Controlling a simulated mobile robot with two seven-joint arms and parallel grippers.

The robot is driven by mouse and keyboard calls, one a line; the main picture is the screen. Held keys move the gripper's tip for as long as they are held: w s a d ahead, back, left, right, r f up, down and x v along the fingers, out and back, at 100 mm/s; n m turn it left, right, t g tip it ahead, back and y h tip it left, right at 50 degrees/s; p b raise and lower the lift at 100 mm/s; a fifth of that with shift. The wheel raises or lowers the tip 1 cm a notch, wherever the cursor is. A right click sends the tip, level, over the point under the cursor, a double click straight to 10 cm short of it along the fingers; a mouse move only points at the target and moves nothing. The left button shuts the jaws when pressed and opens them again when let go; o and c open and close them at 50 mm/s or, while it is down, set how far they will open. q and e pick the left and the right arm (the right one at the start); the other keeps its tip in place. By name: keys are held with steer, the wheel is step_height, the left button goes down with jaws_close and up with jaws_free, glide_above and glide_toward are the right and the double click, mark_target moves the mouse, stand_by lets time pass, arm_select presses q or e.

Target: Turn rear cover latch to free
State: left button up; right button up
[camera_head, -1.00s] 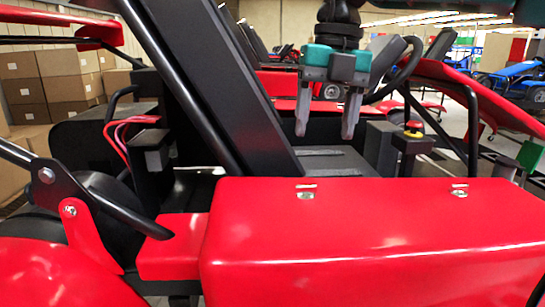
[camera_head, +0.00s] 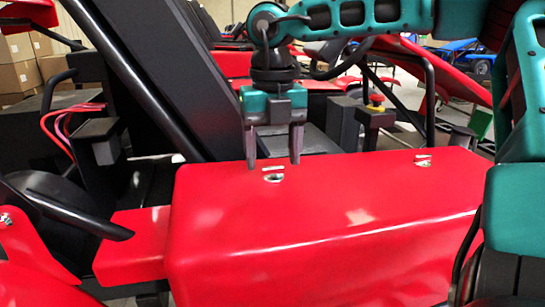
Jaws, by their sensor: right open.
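The red rear cover (camera_head: 300,230) fills the lower middle of the head view. Two small metal latches sit along its far top edge: a left latch (camera_head: 273,176) and a right latch (camera_head: 423,161). My right gripper (camera_head: 273,163) points down over the left latch, with one finger on each side of it in the picture. Its fingers are apart with nothing between them. I cannot tell whether the fingertips touch the cover. My left gripper is not in view.
A black seat back and frame tube (camera_head: 137,80) rise left of the gripper. A post with a red and yellow button (camera_head: 376,102) stands behind the cover. Pink cables (camera_head: 62,125) hang at left. Cardboard boxes (camera_head: 20,75) and other karts are farther back.

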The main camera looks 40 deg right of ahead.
steer(key=shift+f, duration=0.6)
steer(key=c, duration=1.1)
